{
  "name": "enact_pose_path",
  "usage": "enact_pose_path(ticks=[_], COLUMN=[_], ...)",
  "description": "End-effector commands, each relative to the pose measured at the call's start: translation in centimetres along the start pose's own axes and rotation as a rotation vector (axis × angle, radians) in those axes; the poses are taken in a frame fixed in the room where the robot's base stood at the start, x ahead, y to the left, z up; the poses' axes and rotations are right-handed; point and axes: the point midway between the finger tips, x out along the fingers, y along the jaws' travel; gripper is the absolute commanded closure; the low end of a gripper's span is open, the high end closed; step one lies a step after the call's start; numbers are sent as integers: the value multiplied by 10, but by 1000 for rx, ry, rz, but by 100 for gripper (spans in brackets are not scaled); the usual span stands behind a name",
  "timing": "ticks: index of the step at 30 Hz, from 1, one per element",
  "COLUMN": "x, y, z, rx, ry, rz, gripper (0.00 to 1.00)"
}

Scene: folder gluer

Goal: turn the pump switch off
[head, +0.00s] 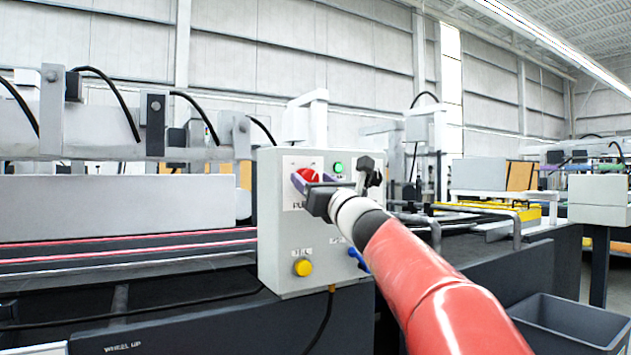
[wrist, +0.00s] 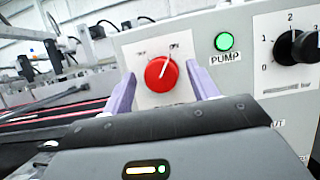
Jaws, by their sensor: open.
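The pump switch is a red round knob (wrist: 160,74) on a white plate on the grey control box (head: 275,240). Its white pointer line tilts up and right, towards the right-hand of two small labels. The red knob also shows in the head view (head: 307,174), partly hidden by my gripper. A green lamp (wrist: 225,42) labelled PUMP, to the knob's right, looks lit. My gripper (wrist: 162,82) is open, with one purple finger on either side of the knob. I cannot tell whether the fingers touch it.
A black selector knob (wrist: 305,47) with a numbered scale sits right of the lamp. A yellow button (head: 302,267) and a blue knob (head: 357,258) are lower on the box. Machine rails with red belts (head: 130,246) run to the left. A grey bin (head: 575,322) stands at lower right.

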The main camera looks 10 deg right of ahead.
Motion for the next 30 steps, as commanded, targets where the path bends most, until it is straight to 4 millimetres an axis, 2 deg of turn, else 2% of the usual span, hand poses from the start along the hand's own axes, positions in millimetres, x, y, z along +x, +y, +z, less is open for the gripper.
enact_pose_path(ticks=[2,9,12,22,30], x=[0,0,0,-1,0], y=[0,0,0,-1,-2], z=[0,0,0,-1,-1], rx=[0,-1,-1,-56,-227], ry=[0,0,0,1,1], rz=[0,0,0,21,94], gripper=[44,75,85,85,85])
